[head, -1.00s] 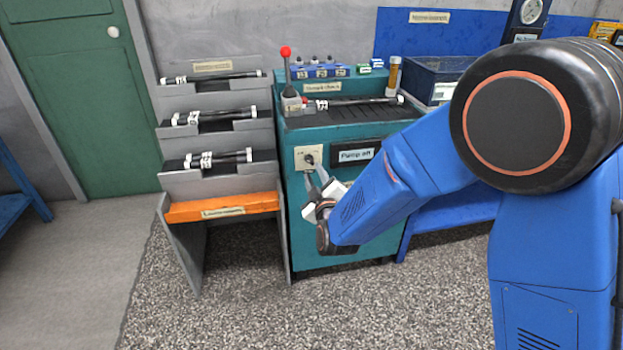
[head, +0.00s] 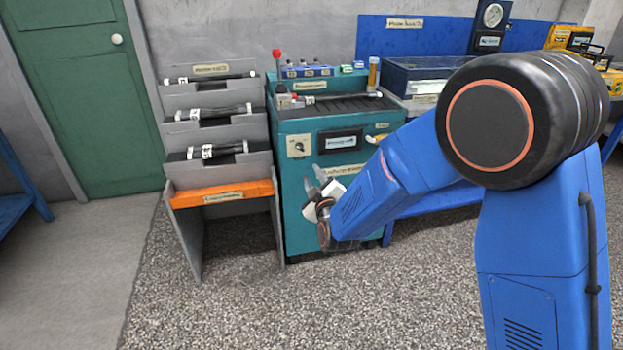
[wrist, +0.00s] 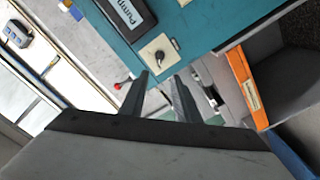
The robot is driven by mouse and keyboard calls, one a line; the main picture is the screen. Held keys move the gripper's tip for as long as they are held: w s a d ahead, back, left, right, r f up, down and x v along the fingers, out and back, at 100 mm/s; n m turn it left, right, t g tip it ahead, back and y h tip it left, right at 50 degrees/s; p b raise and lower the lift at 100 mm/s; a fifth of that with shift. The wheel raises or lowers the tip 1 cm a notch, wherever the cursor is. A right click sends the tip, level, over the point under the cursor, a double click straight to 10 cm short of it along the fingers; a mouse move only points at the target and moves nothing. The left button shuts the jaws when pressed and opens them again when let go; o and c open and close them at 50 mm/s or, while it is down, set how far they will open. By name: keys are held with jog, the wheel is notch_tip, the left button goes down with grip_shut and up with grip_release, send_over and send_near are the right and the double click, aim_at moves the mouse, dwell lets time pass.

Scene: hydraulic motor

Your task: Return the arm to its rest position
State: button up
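My blue arm (head: 405,165) is bent at the right of the head view, and its wrist reaches left and down. My gripper (head: 318,175) hangs in front of the teal bench (head: 295,210), below its control panel. In the wrist view, the two dark fingers of my gripper (wrist: 158,82) stand apart with nothing between them. The panel knob (head: 299,146) is in view, clear of the fingers; the wrist view also shows it beyond the fingertips (wrist: 158,55). Whether the fingertips touch the bench front is hard to tell, but a gap seems to show.
A grey rack (head: 219,160) with black cylinders and an orange lip (head: 221,194) stands left of the bench. A lever with a red knob (head: 277,53) rises from the bench top. A blue table (head: 432,198) stands behind my arm. Speckled floor (head: 230,305) in front is clear.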

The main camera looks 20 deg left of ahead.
dwell(0.4)
jog(key=s+d+r+m+g+h, duration=0.2)
jog(key=d+r, duration=0.1)
jog(key=d, duration=0.8)
jog(key=s+d+r+m+g+h, duration=0.1)
jog(key=s+d+r+m+h, duration=0.15)
jog(key=d, duration=0.75)
jog(key=s+d+r+m+g+h, duration=0.1)
jog(key=s+d+r+m+g, duration=0.2)
jog(key=d, duration=0.8)
jog(key=s+d+m+g+h, duration=0.1)
jog(key=s+d+m, duration=0.1)
jog(key=s+d, duration=0.5)
jog(key=s+d+f+m+g+h, duration=0.1)
jog(key=s+d+m+g, duration=0.1)
jog(key=s+d, duration=0.5)
jog(key=s+d+f+m+g+h, duration=0.1)
jog(key=s+d+m, duration=0.3)
jog(key=s, duration=1.2)
jog(key=d+h, duration=0.1)
jog(key=d, duration=0.2)
jog(key=shift+d+f, duration=0.15)
jog(key=shift+d, duration=0.1)
jog(key=shift+o, duration=0.4)
jog(key=shift+g, duration=0.3)
